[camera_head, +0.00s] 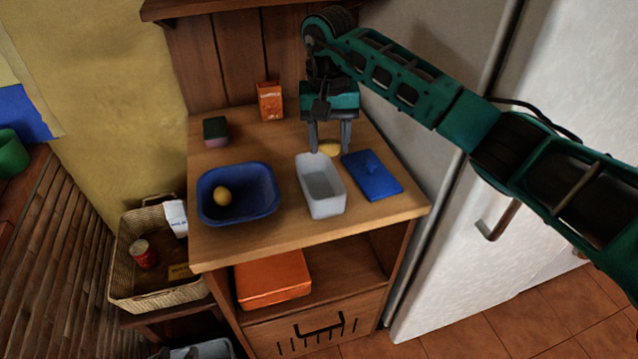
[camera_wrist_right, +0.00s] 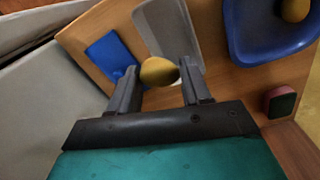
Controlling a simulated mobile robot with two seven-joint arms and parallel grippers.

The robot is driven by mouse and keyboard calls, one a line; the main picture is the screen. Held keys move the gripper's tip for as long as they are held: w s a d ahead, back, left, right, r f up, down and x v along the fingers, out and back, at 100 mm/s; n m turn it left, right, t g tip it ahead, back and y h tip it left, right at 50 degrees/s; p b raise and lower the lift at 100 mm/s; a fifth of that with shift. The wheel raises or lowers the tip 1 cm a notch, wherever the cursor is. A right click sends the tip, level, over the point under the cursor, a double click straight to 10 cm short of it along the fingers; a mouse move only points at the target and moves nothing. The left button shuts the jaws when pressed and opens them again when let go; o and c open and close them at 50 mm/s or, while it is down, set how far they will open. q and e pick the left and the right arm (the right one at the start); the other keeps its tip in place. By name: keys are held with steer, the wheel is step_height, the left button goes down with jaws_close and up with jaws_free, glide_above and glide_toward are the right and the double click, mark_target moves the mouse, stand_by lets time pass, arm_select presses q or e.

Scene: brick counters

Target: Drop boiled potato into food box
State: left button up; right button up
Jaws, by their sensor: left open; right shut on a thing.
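My right gripper (camera_head: 330,146) reaches in from the right with its fingers pointing down over the back of the wooden counter. It is shut on a yellow-brown boiled potato (camera_wrist_right: 159,72), which shows between the fingertips in both views. The grey open food box (camera_head: 322,206) stands just in front of the gripper and looks empty. Its blue lid (camera_head: 372,176) lies flat to the right of it. A blue bowl (camera_head: 238,211) on the left holds another potato (camera_head: 222,196). I cannot tell the held potato's exact height above the counter. My left gripper is not in view.
A green and pink sponge (camera_head: 216,131) and an orange carton (camera_head: 270,101) stand at the back of the counter (camera_head: 290,232). A fridge (camera_head: 480,215) is close on the right. A wicker basket (camera_head: 150,294) with a can sits lower left. An orange box (camera_head: 272,279) lies on the shelf below.

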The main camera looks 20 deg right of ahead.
steer(key=shift+f, duration=0.3)
steer(key=o, duration=1.1)
steer(key=r, duration=1.3)
steer(key=shift+a, duration=0.2)
